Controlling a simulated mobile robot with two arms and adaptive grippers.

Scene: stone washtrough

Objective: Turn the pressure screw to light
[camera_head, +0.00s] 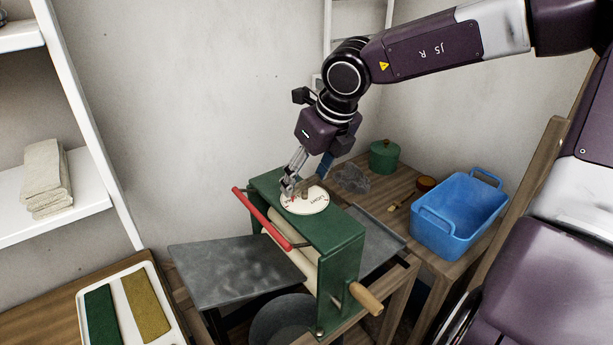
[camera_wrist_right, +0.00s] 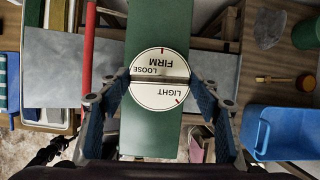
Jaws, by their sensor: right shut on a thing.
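The pressure screw is a bar handle over a round white dial (camera_head: 312,206) on top of a green press frame. The dial also shows in the right wrist view (camera_wrist_right: 160,65), with the words LOOSE, FIRM and LIGHT and small red marks. The dark bar of the screw (camera_wrist_right: 160,80) lies across the dial from left to right in that view. My right gripper (camera_head: 297,186) reaches down onto the screw and is shut on it, a finger at each side in the wrist view (camera_wrist_right: 160,84). Its fingers hide part of the screw in the head view. My left gripper is not in view.
The green frame (camera_head: 341,255) carries a red bar (camera_head: 262,217) and a wooden handle (camera_head: 365,297). Grey plates (camera_head: 225,270) lie either side. A blue tub (camera_head: 450,245) and green pot (camera_head: 384,156) stand on the table at right. A cloth tray (camera_head: 155,280) is lower left.

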